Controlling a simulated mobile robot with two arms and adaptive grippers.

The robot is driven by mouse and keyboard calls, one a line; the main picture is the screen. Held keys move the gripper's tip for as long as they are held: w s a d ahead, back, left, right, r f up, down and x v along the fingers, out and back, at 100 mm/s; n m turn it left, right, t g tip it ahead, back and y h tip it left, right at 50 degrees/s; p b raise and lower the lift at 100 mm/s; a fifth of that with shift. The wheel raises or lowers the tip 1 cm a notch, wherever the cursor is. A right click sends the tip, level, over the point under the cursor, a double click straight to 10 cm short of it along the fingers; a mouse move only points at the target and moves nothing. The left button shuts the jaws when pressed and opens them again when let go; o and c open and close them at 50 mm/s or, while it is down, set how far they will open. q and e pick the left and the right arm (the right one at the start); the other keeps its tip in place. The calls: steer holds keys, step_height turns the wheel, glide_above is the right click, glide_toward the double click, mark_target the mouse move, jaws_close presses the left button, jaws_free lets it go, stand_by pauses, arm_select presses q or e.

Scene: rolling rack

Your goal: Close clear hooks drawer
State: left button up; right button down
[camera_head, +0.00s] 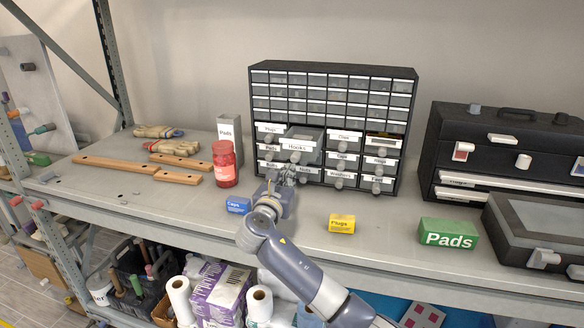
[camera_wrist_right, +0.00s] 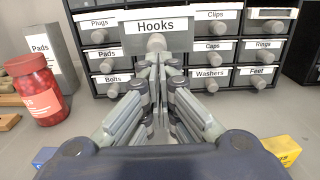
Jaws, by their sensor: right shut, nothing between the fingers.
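The clear hooks drawer (camera_head: 298,146) sticks out from the front of the black drawer cabinet (camera_head: 333,68), in its lower rows of larger drawers. In the right wrist view the Hooks drawer (camera_wrist_right: 156,28) looks larger than its neighbours, with a round grey knob below its label. My right gripper (camera_head: 285,179) is shut and empty, just below and in front of the drawer. In the wrist view its fingertips (camera_wrist_right: 157,62) overlap the area under the knob; I cannot tell whether they touch. My left gripper is not in view.
A red jar (camera_head: 225,165) and a grey Pads box (camera_head: 228,129) stand left of the cabinet. Blue (camera_head: 238,206), yellow (camera_head: 342,223) and green (camera_head: 448,233) boxes lie along the front of the shelf. A black toolbox (camera_head: 500,150) stands at right.

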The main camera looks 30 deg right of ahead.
steer(key=shift+p+x, duration=0.3)
steer(key=shift+x, duration=1.25)
